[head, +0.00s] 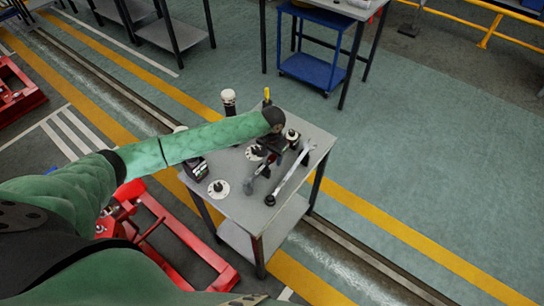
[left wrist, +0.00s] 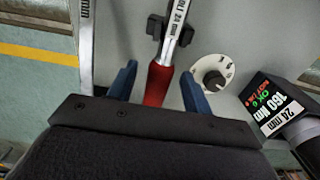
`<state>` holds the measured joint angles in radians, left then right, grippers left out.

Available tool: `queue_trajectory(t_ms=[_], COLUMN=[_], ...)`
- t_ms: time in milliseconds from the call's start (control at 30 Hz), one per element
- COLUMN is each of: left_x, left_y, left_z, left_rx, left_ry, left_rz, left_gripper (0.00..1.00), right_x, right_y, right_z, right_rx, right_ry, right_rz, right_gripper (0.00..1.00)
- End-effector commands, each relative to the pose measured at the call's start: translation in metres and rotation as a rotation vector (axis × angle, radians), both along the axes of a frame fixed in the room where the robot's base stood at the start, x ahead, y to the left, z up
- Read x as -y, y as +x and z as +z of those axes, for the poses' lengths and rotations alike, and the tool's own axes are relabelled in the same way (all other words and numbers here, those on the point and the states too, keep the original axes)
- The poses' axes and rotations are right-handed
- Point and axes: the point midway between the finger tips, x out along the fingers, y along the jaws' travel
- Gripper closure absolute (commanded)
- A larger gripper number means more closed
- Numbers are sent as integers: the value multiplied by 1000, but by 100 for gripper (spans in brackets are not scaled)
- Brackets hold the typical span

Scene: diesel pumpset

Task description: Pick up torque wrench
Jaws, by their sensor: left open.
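The torque wrench (left wrist: 159,84) lies on the grey table, with a red grip and a silver shaft marked 24 mm. In the left wrist view its red grip sits between the two blue fingers of my open left gripper (left wrist: 158,72), with a gap on each side. A black cradle (left wrist: 155,27) is around the shaft farther along. In the head view my left gripper (head: 268,158) is over the table, and the wrench is mostly hidden behind it. My right gripper is not in view.
A long silver spanner (head: 290,174) lies to the right of the gripper and also shows in the left wrist view (left wrist: 86,40). A white dial disc (left wrist: 212,74) and a dark box marked 160 Nm (left wrist: 272,103) are on the other side. The table's front corner (head: 252,215) is bare.

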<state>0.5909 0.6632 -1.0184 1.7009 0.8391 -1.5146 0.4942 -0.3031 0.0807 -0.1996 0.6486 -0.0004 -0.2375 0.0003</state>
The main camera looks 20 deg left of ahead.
Motion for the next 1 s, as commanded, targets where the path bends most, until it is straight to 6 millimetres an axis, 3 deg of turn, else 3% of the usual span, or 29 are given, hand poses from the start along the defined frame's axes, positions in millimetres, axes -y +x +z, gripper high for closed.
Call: queue_trajectory(t_ms=[33, 233, 500, 533, 767, 1000], left_x=[0, 0, 0, 0, 0, 0], left_y=[-1, 0, 0, 0, 0, 1], left_z=[-1, -21, -25, -25, -25, -24], left_rx=[-2, 0, 1, 1, 1, 2], left_ry=[1, 1, 1, 1, 1, 0], left_rz=[0, 0, -1, 0, 0, 0], left_gripper=[50, 50, 50, 52, 97, 100], right_x=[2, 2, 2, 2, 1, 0], right_y=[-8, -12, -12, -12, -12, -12], right_z=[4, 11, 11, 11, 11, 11], right_rx=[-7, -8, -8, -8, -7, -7], right_ry=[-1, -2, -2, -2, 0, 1], right_rz=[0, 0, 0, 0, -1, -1], right_gripper=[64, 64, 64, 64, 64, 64])
